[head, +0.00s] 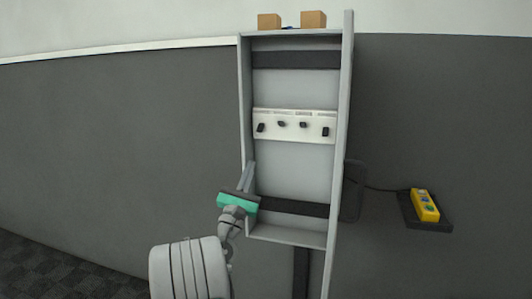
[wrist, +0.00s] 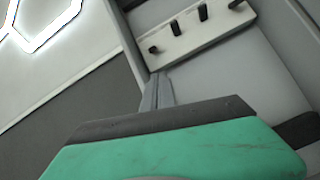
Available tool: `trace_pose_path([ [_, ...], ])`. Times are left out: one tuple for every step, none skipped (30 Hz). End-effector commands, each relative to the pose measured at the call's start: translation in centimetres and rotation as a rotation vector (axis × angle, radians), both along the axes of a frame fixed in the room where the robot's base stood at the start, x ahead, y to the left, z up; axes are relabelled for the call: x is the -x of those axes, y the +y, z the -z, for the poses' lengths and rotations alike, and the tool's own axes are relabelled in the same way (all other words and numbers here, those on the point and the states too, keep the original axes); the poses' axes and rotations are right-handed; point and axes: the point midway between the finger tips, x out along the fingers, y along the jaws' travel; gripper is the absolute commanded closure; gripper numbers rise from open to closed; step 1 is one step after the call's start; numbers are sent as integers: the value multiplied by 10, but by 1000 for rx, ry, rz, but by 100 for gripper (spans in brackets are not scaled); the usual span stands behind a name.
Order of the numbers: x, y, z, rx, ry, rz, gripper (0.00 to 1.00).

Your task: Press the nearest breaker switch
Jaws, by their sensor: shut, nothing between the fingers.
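A white breaker strip (head: 292,126) is mounted across the middle of an open grey cabinet on the wall. It carries several black switches: the leftmost switch (head: 261,127), two middle ones (head: 281,124) (head: 303,125), and the rightmost switch (head: 326,132). The outer two look larger or set differently from the middle two. My gripper (head: 249,166) is shut and empty, below and left of the strip at the cabinet's left edge, apart from the switches.
The cabinet's left wall (head: 245,95) stands close to my gripper. Two brown boxes (head: 269,21) (head: 313,19) sit on top.

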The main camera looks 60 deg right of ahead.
Motion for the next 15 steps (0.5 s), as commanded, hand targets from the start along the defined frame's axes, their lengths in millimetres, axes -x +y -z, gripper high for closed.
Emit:
trace_pose_path([
  [6, -5, 5, 56, 105, 62, 100],
  [8, -7, 5, 82, 155, 90, 100],
  [8, -8, 5, 106, 199, 112, 100],
  [8, -8, 4, 119, 219, 122, 100],
  [8, -8, 3, 125, 228, 128, 100],
  [8, -8, 2, 128, 232, 130, 100],
  [8, -8, 2, 128, 232, 129, 100],
  [8, -7, 2, 128, 231, 129, 100],
  [8, -7, 1, 128, 230, 128, 100],
  [8, -7, 1, 128, 229, 127, 100],
  [8, -7, 1, 128, 229, 128, 100],
  [8, -7, 1, 128, 229, 128, 100],
  [8, -8, 0, 128, 228, 128, 100],
  [7, -8, -2, 128, 228, 128, 100],
  [7, -10, -4, 127, 227, 127, 100],
])
